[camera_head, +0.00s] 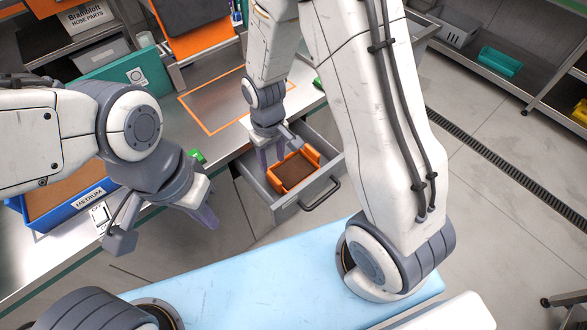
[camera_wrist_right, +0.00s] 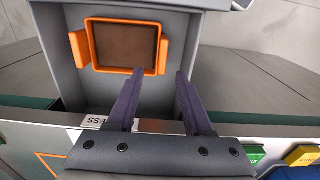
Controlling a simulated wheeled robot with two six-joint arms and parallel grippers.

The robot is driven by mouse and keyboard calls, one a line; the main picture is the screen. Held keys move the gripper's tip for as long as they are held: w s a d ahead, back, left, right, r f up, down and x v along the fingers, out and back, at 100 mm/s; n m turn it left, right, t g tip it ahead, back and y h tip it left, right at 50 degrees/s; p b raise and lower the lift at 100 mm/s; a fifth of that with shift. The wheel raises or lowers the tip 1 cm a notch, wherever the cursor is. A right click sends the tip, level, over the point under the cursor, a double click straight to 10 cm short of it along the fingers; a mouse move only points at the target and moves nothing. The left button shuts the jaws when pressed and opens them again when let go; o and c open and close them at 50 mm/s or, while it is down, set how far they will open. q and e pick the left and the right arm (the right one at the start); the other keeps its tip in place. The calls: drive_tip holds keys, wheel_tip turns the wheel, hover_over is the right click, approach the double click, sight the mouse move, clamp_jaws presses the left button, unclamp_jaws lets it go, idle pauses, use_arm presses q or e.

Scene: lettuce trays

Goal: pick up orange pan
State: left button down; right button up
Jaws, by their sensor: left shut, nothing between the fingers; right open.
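The orange pan (camera_head: 299,173) has a brown inside and lies in an open grey drawer (camera_head: 287,207) below the counter. It also shows in the right wrist view (camera_wrist_right: 162,56), with a handle on each side. My right gripper (camera_head: 272,162) is open and points down at the drawer, at the pan's left end. In the right wrist view its two fingers (camera_wrist_right: 157,85) reach toward the near rim of the pan, with nothing between them. Whether they touch the rim cannot be told. My left gripper (camera_head: 206,217) is shut and empty, in front of the counter at the left.
The metal counter (camera_head: 165,155) has an orange outlined square (camera_head: 212,107) on it. A blue bin (camera_head: 72,207) stands at the left. The drawer's walls surround the pan closely. A shelf with a teal tray (camera_head: 500,62) stands at the far right, and the floor between is clear.

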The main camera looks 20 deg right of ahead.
sight(274, 177)
drive_tip(key=f, duration=0.7)
drive_tip(key=shift+s+a+f, duration=0.1)
drive_tip(key=shift+s+f, duration=0.2)
drive_tip(key=shift+f, duration=0.05)
drive_tip(key=shift+c, duration=0.3)
clamp_jaws()
